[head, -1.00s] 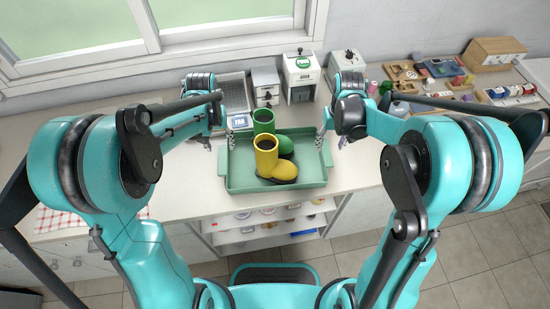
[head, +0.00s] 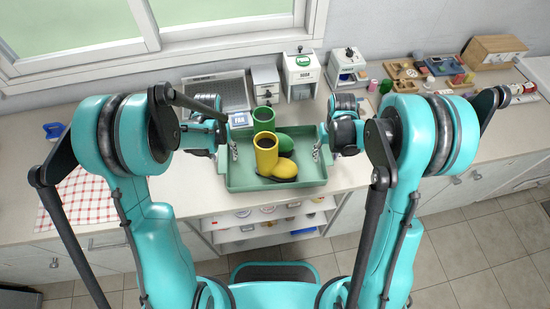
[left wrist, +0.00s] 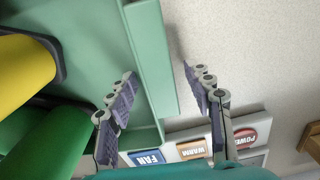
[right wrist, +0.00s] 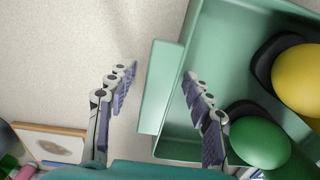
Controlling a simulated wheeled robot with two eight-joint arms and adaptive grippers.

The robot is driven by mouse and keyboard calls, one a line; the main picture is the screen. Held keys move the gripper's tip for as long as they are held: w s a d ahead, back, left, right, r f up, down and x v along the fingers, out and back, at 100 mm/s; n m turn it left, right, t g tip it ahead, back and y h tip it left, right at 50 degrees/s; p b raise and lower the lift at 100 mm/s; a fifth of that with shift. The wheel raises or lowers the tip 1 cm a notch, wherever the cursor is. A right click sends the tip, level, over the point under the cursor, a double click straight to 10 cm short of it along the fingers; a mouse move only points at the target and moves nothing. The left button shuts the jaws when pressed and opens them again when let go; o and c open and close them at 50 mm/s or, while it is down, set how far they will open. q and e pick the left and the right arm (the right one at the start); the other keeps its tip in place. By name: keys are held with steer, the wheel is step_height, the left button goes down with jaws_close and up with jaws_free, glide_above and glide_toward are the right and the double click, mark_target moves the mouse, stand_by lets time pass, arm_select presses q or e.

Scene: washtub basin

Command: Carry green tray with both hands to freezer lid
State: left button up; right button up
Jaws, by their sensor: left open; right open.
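I cannot tell whether the fingers touch the tray. I cannot make out a freezer lid.
Behind the tray stand a drying rack (head: 213,90), a small drawer unit (head: 266,82) and a white dispenser (head: 301,75). A control panel (head: 240,119) is near my left gripper. A checkered cloth (head: 80,197) lies left; wooden trays with small items (head: 440,68) lie right.

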arm_select(q)
jaws_close()
arm_select(e)
jaws_close()
arm_select(q)
steer(key=shift+r, duration=0.1)
arm_select(e)
steer(key=shift+r, duration=0.1)
